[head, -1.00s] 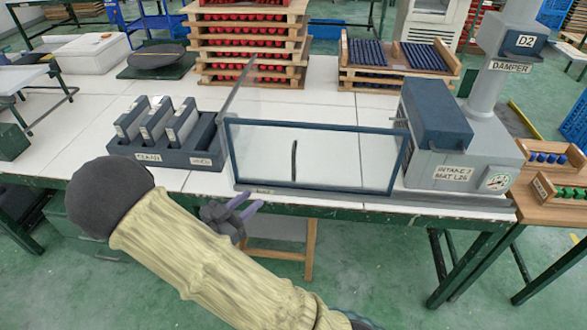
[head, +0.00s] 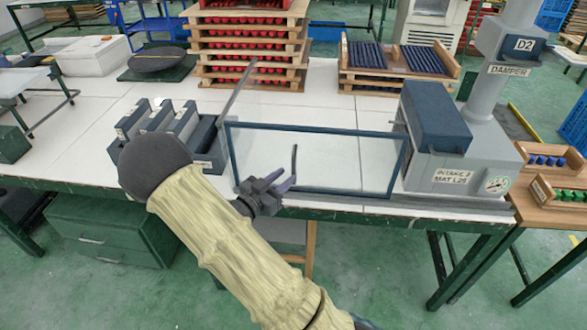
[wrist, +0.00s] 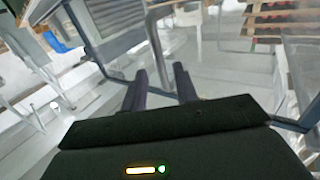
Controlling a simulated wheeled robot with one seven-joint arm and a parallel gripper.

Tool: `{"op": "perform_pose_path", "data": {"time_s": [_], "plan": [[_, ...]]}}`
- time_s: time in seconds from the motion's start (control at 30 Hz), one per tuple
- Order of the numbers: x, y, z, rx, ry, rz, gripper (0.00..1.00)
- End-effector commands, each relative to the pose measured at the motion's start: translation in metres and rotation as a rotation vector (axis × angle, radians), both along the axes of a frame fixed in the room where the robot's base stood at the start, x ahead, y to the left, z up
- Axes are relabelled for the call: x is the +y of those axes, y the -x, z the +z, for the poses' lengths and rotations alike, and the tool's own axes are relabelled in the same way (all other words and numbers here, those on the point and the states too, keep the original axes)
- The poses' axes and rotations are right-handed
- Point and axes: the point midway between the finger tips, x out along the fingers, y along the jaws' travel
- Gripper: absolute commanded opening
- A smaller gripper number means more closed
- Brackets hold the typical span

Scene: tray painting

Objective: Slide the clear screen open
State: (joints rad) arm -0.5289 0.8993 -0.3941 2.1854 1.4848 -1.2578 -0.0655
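The clear screen (head: 335,165) is a transparent pane in a dark blue frame, standing upright along the front of the table. A dark, slim vertical handle (head: 294,162) shows on its left-middle part. My gripper (head: 283,181) is in front of the screen's lower left part, just below the handle. I cannot tell whether a fingertip touches the screen.
A grey intake box (head: 440,155) with a gauge stands at the screen's right end. A rack with upright grey blocks (head: 178,122) is at the left, partly hidden by my arm. A slanted clear panel (head: 236,95) rises at the screen's left end.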

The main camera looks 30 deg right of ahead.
Motion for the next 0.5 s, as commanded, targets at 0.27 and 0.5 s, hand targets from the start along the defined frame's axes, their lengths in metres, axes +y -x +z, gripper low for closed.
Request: {"op": "perform_pose_path", "data": {"time_s": [0.27, 0.5], "plan": [[-0.039, -0.016, 0.0, 0.0, 0.0, -0.002, 0.29], [-0.046, -0.019, 0.0, 0.0, 0.0, 0.001, 0.29]]}}
